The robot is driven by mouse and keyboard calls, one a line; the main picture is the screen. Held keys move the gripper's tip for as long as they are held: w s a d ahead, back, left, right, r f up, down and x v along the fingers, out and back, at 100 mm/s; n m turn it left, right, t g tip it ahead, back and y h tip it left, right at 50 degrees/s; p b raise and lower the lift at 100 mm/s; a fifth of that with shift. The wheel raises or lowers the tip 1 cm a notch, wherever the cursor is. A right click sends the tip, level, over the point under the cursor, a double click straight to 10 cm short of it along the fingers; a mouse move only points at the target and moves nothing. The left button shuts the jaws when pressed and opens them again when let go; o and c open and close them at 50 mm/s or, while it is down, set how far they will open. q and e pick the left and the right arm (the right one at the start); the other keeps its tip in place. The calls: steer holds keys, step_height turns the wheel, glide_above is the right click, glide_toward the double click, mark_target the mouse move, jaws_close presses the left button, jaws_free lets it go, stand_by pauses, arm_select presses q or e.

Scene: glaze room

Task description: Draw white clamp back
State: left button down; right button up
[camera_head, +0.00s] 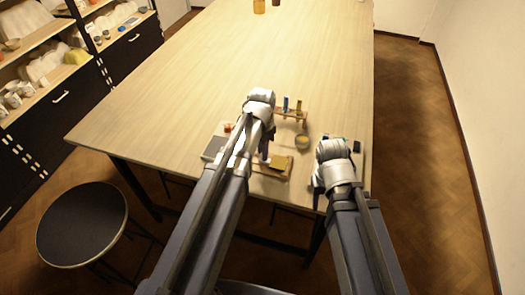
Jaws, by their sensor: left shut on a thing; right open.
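My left gripper (265,152) is over the near part of the table, pointing down among a group of small things. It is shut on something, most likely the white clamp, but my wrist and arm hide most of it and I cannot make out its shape. My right gripper (318,188) is open, near the table's front edge, to the right of that group. A flat yellow-brown piece (281,163) lies just right of my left gripper.
A small wooden rack (291,113) with blue and yellow upright pieces stands behind, with a round tan pot (302,142) nearer. A grey flat panel (213,148) lies left, near an orange thing (228,127). The far table (220,55) is mostly clear. A stool (82,225) stands left.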

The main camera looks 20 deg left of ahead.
arm_select(q)
steer(key=shift+a, duration=0.1)
steer(key=shift+a, duration=1.2)
steer(key=c, duration=1.1)
jaws_free()
steer(key=o, duration=0.4)
steer(key=shift+a, duration=0.1)
steer(key=shift+o, duration=0.2)
steer(key=shift+r, duration=0.1)
